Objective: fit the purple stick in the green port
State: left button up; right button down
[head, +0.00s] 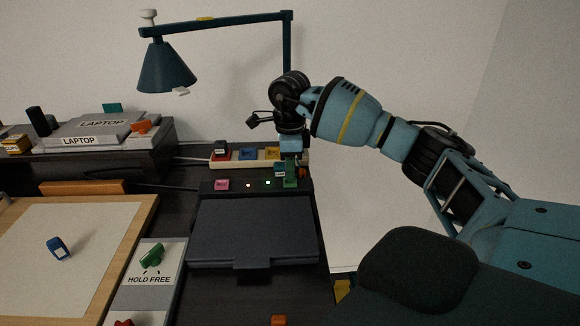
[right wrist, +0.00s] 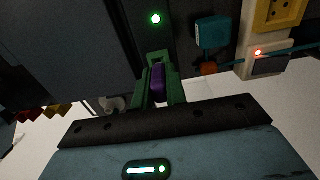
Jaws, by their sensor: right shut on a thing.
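The purple stick (right wrist: 157,82) shows in the right wrist view, held between the green-looking fingers of my right gripper (right wrist: 160,92). The green port (right wrist: 158,57) is at the far end of the fingers, in line with the stick. I cannot tell whether the stick's tip is inside the port or only against it. In the head view my right gripper (head: 291,160) points down over the green port (head: 291,183), at the right end of the dark strip behind the closed laptop; the stick is hidden there. My left gripper is not in view.
A pale power strip (head: 258,163) with coloured plugs lies behind the dark strip. A teal block (right wrist: 211,32) is close beside the port. A pink port (head: 222,184) and two lights are left of it. A lamp (head: 167,68) hangs over the desk.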

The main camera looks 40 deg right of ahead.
jog(key=shift+f, duration=0.6)
dwell(0.7)
jog(key=c, duration=1.3)
grip_release()
jog(key=shift+c, duration=0.2)
jog(key=shift+r, duration=3.95)
jog(key=shift+f, duration=0.1)
